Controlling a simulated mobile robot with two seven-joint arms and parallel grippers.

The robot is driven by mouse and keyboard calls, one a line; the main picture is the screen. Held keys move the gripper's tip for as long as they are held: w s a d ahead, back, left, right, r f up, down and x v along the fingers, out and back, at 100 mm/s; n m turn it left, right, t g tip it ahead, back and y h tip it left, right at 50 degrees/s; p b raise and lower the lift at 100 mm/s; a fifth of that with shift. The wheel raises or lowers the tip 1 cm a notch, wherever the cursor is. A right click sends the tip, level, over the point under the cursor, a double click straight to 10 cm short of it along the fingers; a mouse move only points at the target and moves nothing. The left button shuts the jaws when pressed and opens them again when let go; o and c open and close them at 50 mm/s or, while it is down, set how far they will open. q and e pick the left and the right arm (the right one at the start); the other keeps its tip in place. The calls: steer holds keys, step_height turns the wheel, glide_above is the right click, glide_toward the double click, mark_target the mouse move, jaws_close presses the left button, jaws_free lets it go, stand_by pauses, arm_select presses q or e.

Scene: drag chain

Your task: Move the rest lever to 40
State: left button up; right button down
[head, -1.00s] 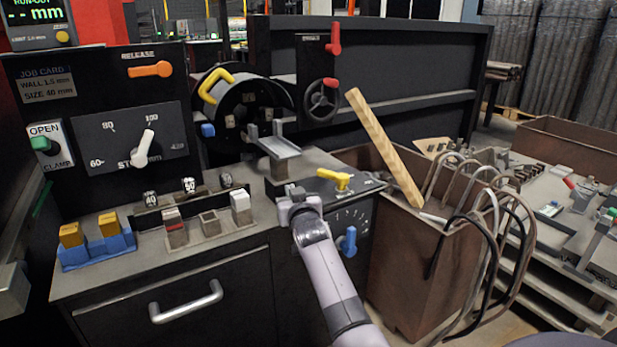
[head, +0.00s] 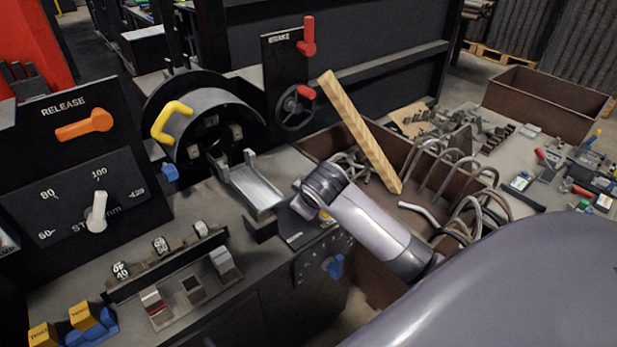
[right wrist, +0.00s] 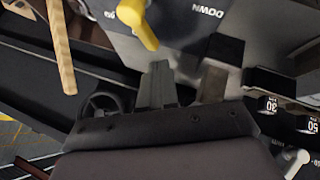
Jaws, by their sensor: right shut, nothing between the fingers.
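The blue lever (head: 335,266) sits on a panel with scale marks on the front of the bench, below my right arm; the scale numbers are too small to read. A yellow lever (right wrist: 138,22) on a plate marked DOWN shows in the right wrist view; in the head view my arm mostly hides it. I cannot tell from any label which one is the rest lever. My right gripper (right wrist: 158,82) is shut and empty, apart from the yellow lever in the right wrist view. In the head view my arm hides its fingertips. My left gripper is not in view.
A metal trough (head: 255,190) stands left of my arm. The stop dial (head: 96,212) and orange release lever (head: 84,124) are at left. A wooden stick (head: 360,132) leans from a brown bin (head: 290,148) behind my arm. A handwheel (head: 296,108) stands at the back.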

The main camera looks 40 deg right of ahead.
steer(key=b+x, duration=0.1)
steer(key=x, duration=0.8)
steer(key=shift+s+f+b, duration=0.2)
steer(key=shift+f+b, duration=0.15)
steer(key=shift+f, duration=0.05)
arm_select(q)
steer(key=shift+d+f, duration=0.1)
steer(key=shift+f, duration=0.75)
